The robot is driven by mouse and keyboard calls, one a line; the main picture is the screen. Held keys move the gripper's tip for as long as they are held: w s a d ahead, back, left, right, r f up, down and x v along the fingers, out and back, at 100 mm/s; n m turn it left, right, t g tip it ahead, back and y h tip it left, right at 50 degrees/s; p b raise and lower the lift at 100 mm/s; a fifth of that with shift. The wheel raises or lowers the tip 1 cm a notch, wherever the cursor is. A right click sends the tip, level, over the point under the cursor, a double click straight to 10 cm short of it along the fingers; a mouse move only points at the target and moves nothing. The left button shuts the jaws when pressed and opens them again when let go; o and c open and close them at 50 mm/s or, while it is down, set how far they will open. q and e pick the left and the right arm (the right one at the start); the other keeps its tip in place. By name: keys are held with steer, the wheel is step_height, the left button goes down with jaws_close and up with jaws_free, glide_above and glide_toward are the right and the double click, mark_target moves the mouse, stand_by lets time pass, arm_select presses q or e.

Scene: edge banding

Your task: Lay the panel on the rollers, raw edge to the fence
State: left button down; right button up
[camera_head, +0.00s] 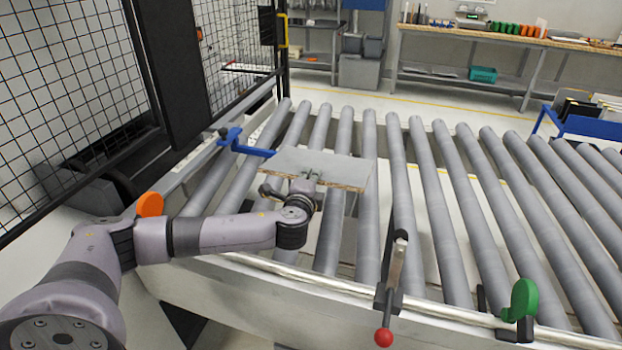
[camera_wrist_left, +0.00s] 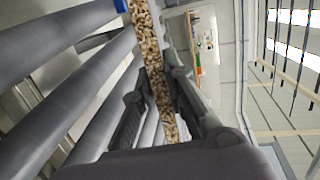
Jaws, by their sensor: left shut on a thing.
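The panel (camera_head: 318,165) is a thin light-grey board with a raw chipboard edge along its near side. It lies roughly flat over the left rollers (camera_head: 368,225); I cannot tell whether it touches them. My left gripper (camera_head: 308,181) is shut on the panel's near edge. In the left wrist view the speckled raw edge (camera_wrist_left: 149,45) runs between the two fingers of the left gripper (camera_wrist_left: 158,88), with rollers to its left. A blue bracket (camera_head: 243,145) on the left side rail is close to the panel's left corner. My right gripper is out of view. I cannot identify the fence for certain.
A red-knobbed lever (camera_head: 384,335) and a green knob (camera_head: 523,297) stand on the near rail. An orange disc (camera_head: 150,205) is at the left. Mesh guarding (camera_head: 75,90) rises on the left. The rollers to the right are bare. A workbench (camera_head: 500,40) stands behind.

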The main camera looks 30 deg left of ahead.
arm_select(q)
steer(key=shift+s+f+b, duration=0.1)
steer(key=shift+f+b, duration=0.15)
steer(key=shift+b, duration=0.1)
step_height(320, 180, down, 12)
steer(key=b, duration=0.9)
steer(key=shift+b, duration=0.4)
steer(key=c, duration=1.7)
jaws_free()
steer(key=shift+f, duration=0.1)
steer(key=shift+o, duration=0.8)
